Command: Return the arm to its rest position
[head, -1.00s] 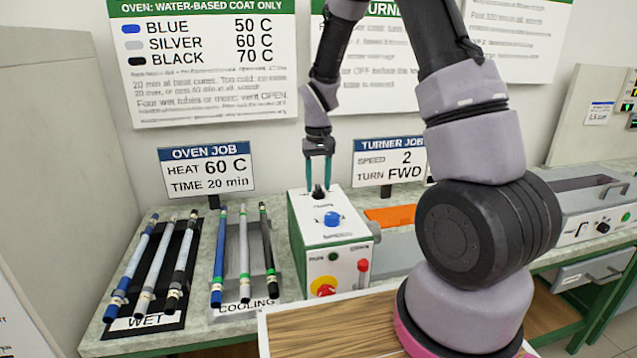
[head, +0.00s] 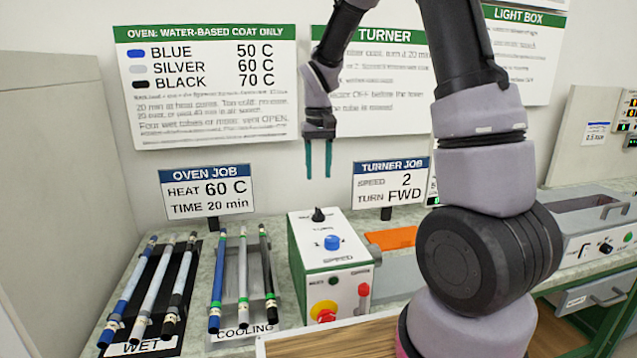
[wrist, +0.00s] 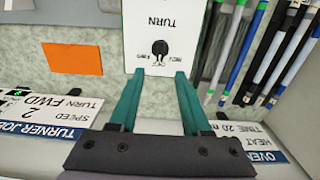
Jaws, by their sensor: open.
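My gripper (head: 318,160) hangs above the turner control box (head: 328,258), its teal fingers pointing down, apart and empty. A gap shows between the fingertips and the black turn knob (head: 318,215) on the box top. In the wrist view my gripper (wrist: 157,75) is open, with the turn knob (wrist: 160,47) beyond the fingertips and nothing between them. My arm (head: 485,180) rises at the right of the head view and bends over to the box.
Tubes lie on the wet rack (head: 140,348) and the cooling rack (head: 246,333) at left. The oven job sign (head: 207,190) and turner job sign (head: 390,181) stand behind. An orange pad (head: 392,238) lies right of the box. Wall posters hang behind my arm.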

